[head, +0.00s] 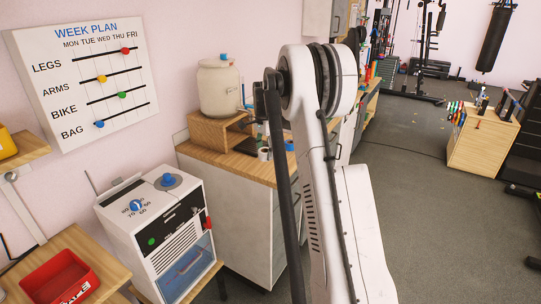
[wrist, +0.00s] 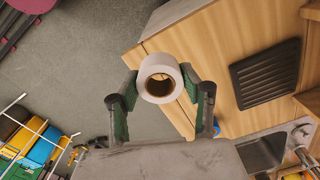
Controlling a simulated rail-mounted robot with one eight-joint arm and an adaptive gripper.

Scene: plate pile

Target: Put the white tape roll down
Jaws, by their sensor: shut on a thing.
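In the wrist view, the white tape roll (wrist: 160,66) sits between the two green-padded fingers of my gripper (wrist: 161,82). The gripper is shut on it, one finger on each side, and its round hole faces the camera. The roll appears beside the front edge of the wooden counter (wrist: 215,50), with grey floor also behind it. Its height above the counter cannot be told. In the head view, my arm hides much of the scene, and I cannot make out the gripper there.
A black ribbed pad (wrist: 265,74) lies on the counter, with a sink (wrist: 265,152) nearby. A blue object (wrist: 216,127) shows beside the right finger. Bare wood shows around the pad.

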